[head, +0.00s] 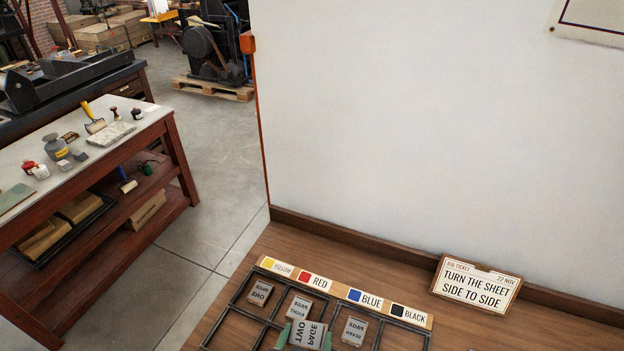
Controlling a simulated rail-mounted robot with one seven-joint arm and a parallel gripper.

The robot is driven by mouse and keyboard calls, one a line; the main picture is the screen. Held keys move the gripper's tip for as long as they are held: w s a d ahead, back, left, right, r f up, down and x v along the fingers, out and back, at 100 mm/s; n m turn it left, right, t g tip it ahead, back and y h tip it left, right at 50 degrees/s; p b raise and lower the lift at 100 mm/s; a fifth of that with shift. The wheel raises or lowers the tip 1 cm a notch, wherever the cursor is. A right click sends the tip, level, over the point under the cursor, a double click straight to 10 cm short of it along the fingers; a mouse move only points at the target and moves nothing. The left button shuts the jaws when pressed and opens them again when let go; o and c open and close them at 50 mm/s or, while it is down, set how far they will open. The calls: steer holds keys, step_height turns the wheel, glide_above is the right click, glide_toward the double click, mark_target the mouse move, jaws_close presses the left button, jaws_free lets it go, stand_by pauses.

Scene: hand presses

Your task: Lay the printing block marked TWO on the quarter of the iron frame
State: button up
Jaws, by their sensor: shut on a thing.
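The dark iron frame (274,325), split by bars into compartments, lies on the wooden bench at the bottom of the head view and is cut off by its edge. The grey printing block marked TWO (308,333) sits at the bottom edge, its lettering turned around. Green fingertips of my gripper (306,341) show on its left and right sides, shut on it. Whether the block touches the frame, I cannot tell. Block ONE (260,292) lies in the upper left compartment. Another block (299,308) lies right of it, and a third (354,331) further right; their words are hard to read.
A label strip (340,293) reads YELLOW, RED, BLUE, BLACK along the frame's far edge. A job ticket (476,284) reading "TURN THE SHEET SIDE TO SIDE" leans near the wall (430,130). A side table (150,125) with inking tools stands left, across a floor gap.

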steer(key=s+d+r+n+y+p, duration=0.1)
steer(key=s+r+p, duration=0.4)
steer(key=r+p, duration=0.7)
steer(key=n+y+p, duration=0.1)
steer(key=p, duration=0.7)
steer(key=shift+s+r+n+y, duration=0.2)
steer(key=shift+n+y, duration=0.1)
steer(key=shift+y, duration=0.1)
steer(key=shift+d, duration=0.2)
steer(key=shift+a, duration=0.2)
steer(key=shift+d, duration=0.1)
